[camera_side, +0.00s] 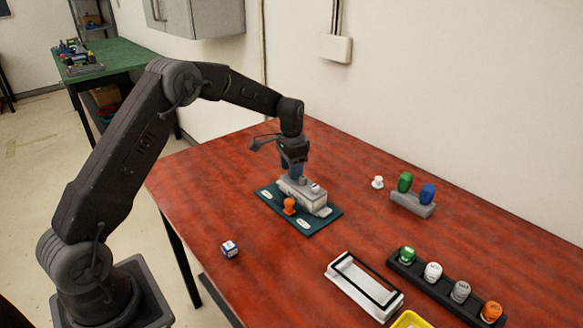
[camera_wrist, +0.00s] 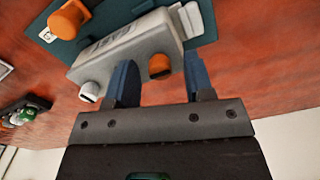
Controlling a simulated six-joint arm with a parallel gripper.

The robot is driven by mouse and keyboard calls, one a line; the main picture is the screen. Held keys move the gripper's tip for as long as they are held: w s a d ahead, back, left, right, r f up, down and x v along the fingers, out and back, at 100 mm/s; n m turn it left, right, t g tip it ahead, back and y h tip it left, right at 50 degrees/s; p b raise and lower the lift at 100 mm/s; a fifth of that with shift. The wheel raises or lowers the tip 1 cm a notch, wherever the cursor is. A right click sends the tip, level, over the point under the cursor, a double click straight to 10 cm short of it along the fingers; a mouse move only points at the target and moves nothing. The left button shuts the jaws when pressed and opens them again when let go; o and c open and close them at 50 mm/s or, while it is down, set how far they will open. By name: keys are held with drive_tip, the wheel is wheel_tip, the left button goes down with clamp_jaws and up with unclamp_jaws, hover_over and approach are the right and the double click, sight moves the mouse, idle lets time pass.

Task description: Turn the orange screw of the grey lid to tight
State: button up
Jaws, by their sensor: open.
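The grey lid (camera_wrist: 130,42) lies on a dark teal plate (camera_wrist: 208,22); in the side view the lid (camera_side: 303,194) is partly behind an orange knob. Its orange screw (camera_wrist: 159,66) sits at the lid's near edge in the wrist view, and my gripper hides it in the side view. A white screw (camera_wrist: 90,91) sits at the lid's other end, outside my fingers. My gripper (camera_side: 293,172) points down over the lid's far end. Its blue fingers are open, one on each side of the orange screw, with gaps visible. How far the screw is turned cannot be told.
A separate orange knob (camera_side: 289,206) stands on the plate's front side. A die-like cube (camera_side: 229,249) is at the left front. A grey block with green and blue knobs (camera_side: 413,204), a white piece (camera_side: 377,182), a black rack (camera_side: 446,286) and a white tray (camera_side: 362,287) are to the right.

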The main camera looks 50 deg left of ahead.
wheel_tip(320, 180, up, 14)
idle(0.6)
